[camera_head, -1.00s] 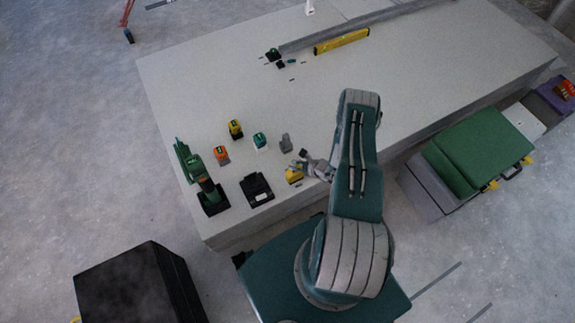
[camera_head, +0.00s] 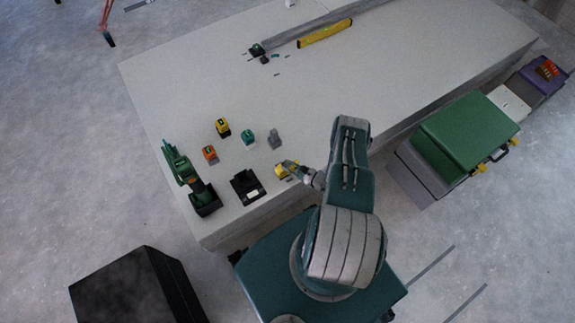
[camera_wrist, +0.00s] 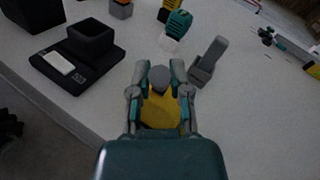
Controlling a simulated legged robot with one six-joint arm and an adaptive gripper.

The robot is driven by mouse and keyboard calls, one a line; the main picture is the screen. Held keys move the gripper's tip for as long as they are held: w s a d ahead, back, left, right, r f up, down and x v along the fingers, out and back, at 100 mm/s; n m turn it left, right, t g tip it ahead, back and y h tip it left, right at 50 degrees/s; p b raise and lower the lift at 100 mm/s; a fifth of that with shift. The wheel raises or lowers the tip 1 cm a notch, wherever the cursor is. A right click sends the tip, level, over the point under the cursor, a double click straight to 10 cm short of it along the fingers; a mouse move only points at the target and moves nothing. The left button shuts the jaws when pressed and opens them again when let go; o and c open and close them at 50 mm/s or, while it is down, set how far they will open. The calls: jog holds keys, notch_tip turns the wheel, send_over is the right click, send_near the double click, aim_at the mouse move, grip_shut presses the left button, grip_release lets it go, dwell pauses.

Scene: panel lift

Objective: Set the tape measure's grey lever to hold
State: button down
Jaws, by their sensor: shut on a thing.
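The yellow tape measure (camera_head: 284,171) sits near the front edge of the grey worktop. It also shows in the wrist view (camera_wrist: 160,112), between my fingers. A rounded grey piece, seemingly its lever (camera_wrist: 158,76), stands at its far end; its setting cannot be told. My gripper (camera_head: 294,170) is at the tape measure in the head view. In the wrist view my gripper (camera_wrist: 159,88) is shut on the tape measure, one finger on each side. My gripper's palm hides the near part of the tape measure.
A black charger (camera_head: 247,187) and a green drill (camera_head: 187,178) stand to the left. Orange (camera_head: 210,154), yellow (camera_head: 223,127) and teal (camera_head: 248,137) blocks and a grey holder (camera_head: 274,139) stand behind. The worktop's middle is clear.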

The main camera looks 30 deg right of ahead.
jog(key=c, duration=0.6)
grip_release()
jog(key=v, duration=1.2)
jog(key=shift+f, duration=0.15)
